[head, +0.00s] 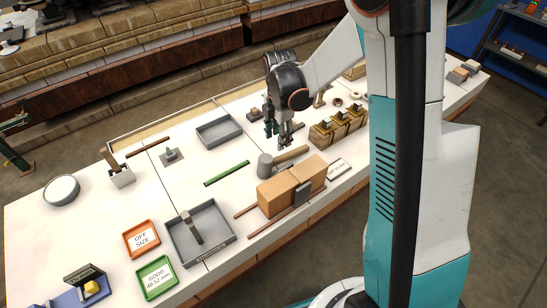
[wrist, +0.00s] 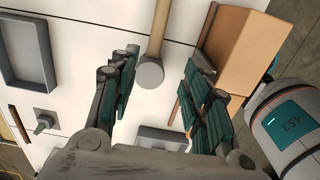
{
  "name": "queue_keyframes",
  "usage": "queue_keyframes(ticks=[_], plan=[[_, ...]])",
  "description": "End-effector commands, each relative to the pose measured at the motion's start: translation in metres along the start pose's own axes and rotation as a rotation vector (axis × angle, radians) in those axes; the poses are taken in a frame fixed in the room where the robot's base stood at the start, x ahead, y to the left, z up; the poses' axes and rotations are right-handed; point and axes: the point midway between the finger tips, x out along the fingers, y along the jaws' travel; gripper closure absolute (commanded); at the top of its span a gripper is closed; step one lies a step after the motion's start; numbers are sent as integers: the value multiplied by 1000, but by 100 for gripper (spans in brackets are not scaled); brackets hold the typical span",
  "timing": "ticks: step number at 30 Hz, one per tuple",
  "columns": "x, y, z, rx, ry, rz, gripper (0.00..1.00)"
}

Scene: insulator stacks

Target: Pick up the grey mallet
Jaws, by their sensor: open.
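The grey mallet lies on the white table, its grey head (head: 266,165) to the left and its wooden handle (head: 292,154) pointing right. In the wrist view, the mallet's round head (wrist: 149,74) shows in the gap between my fingers, with the handle (wrist: 160,28) running up the picture. My gripper (head: 278,138) is open and empty, pointing down above the table close to the mallet. In the wrist view its green-padded fingers (wrist: 160,72) are spread on either side of the mallet head. No contact is visible.
A wooden rack with dark and yellow pieces (head: 338,126) stands to the right.

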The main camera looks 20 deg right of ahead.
Motion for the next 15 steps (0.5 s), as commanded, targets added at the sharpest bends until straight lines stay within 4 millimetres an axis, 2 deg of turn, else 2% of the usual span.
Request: queue_keyframes(ticks=[9, 15], plan=[[55, 1, 0, -10, 1, -3, 57], [82, 1, 0, -9, 1, -3, 57]])
